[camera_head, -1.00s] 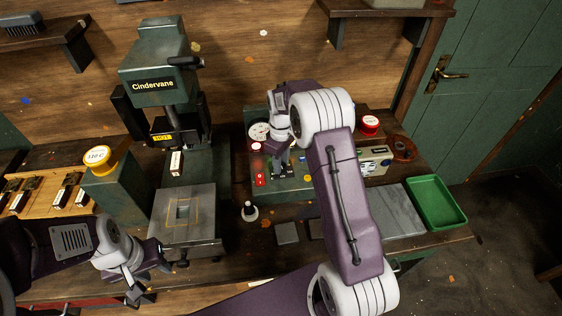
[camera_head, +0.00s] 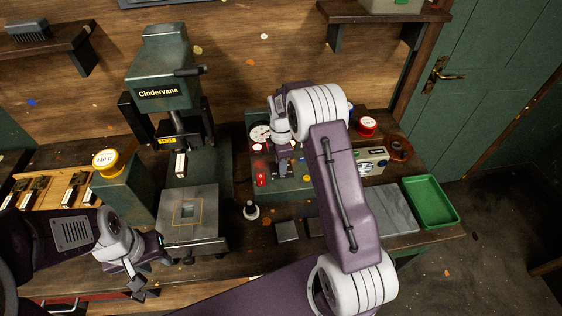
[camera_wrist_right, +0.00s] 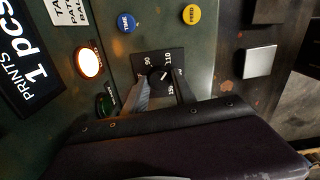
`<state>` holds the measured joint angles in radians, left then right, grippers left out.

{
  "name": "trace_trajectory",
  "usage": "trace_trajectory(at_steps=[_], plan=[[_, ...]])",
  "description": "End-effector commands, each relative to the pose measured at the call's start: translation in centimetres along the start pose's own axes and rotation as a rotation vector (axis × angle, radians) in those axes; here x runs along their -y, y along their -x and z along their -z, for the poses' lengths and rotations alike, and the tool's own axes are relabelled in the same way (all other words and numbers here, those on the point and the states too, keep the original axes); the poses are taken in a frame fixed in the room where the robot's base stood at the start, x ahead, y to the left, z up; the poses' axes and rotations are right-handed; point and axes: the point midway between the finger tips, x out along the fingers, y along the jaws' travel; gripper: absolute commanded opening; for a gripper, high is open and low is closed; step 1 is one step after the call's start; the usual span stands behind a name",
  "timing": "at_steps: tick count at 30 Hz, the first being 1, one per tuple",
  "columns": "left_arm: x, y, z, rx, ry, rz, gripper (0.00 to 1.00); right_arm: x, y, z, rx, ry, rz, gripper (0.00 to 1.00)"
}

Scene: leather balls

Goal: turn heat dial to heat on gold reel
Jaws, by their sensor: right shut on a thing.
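The heat dial (camera_wrist_right: 160,75) is a black knob on a plate marked with numbers such as 90 and 110, in the right wrist view. My right gripper (camera_wrist_right: 162,92) is shut on it, one finger on each side; its white mark is too small to read surely. In the head view my right gripper (camera_head: 284,164) is down at the green control box (camera_head: 292,184), and the dial is hidden. The gold reel (camera_head: 106,160), with a white label that seems to read 110 C, sits on a green post at left. My left gripper (camera_head: 140,275) hangs at the lower left, holding nothing visible.
The Cindervane press (camera_head: 163,85) with a HOT label stands at the back left. A red reel (camera_head: 366,127) and a green tray (camera_head: 430,201) are at the right. Beside the dial are a lit orange lamp (camera_wrist_right: 89,62), a blue button (camera_wrist_right: 126,22) and a yellow button (camera_wrist_right: 191,14).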

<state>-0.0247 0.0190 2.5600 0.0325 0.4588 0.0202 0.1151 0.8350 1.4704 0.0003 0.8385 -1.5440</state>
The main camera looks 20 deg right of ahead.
Motion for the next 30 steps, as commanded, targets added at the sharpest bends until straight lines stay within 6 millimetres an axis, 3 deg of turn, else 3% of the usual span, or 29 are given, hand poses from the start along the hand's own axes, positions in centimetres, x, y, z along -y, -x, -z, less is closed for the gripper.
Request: trace_trajectory(at_steps=[11, 26, 27, 29, 30], plan=[[-0.01, 0.54, 0.06, 0.000, 0.000, 0.000, 0.36, -0.31, 0.34, -0.09, 0.002, 0.134, -0.010, 0.00], [-0.01, 0.57, 0.06, 0.000, 0.000, 0.000, 0.36, -0.39, 0.37, -0.10, 0.002, 0.151, -0.013, 0.00], [-0.01, 0.57, 0.06, 0.000, 0.000, 0.000, 0.36, -0.39, 0.37, -0.10, 0.002, 0.151, -0.013, 0.35], [-0.01, 0.57, 0.06, 0.000, 0.000, 0.000, 0.36, -0.38, 0.36, -0.10, 0.002, 0.151, -0.013, 0.52], [-0.01, 0.57, 0.06, 0.000, 0.000, 0.000, 0.36, -0.34, 0.33, -0.09, 0.002, 0.151, -0.011, 0.54]])
